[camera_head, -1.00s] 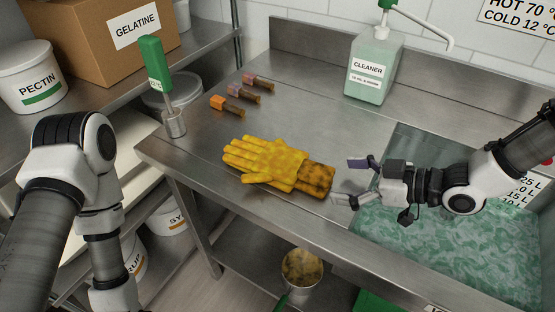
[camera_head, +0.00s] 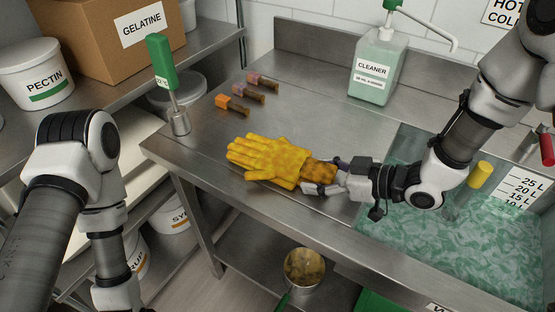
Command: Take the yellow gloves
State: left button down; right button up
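The yellow gloves (camera_head: 268,160) lie flat on the steel counter, fingers to the left, with a brown-stained cuff at the right. My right gripper (camera_head: 326,178) is at the cuff end, with its fingers reaching along the cuff's edges. The cuff lies between or under them. I cannot tell whether they press on it. The gloves rest on the counter. My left arm comes in at the left, and its gripper is out of view below the frame.
A sink of greenish water (camera_head: 440,240) lies right of the gloves. A cleaner bottle (camera_head: 376,68) stands behind. Several small brushes (camera_head: 240,96) and a green-handled tool (camera_head: 164,75) in a metal holder are at the back left. The counter's front edge (camera_head: 240,205) is close to the gloves.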

notch_tip(320, 180, up, 10)
jog(key=shift+p, duration=0.7)
jog(key=o, duration=0.6)
jog(key=c, duration=1.1)
